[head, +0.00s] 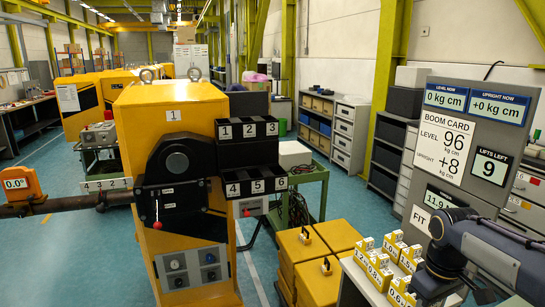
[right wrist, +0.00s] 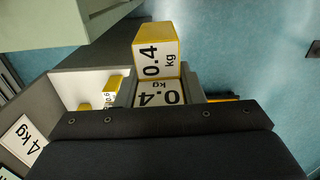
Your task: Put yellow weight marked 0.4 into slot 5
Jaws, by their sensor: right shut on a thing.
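The yellow weight marked 0.4 (right wrist: 155,42) is in the right wrist view, with white 0.4 kg labels on its visible faces. My right gripper (right wrist: 158,96) is shut on it, with a finger on either side. In the head view my right gripper (head: 436,284) is low at the right, over the weights' tray, and its fingertips and the held weight cannot be made out there. Slot 5 (head: 256,186) is the middle of the lower row in the black numbered rack on the yellow machine, far to the left of the gripper. My left gripper is not in view.
Several other yellow weights (head: 378,268) stand on the tray beside the gripper. A grey panel with displays (head: 465,140) rises behind my right arm. Yellow boxes (head: 305,255) stand between tray and machine (head: 172,110). The boom (head: 60,204) sticks out left, reading 0.0°.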

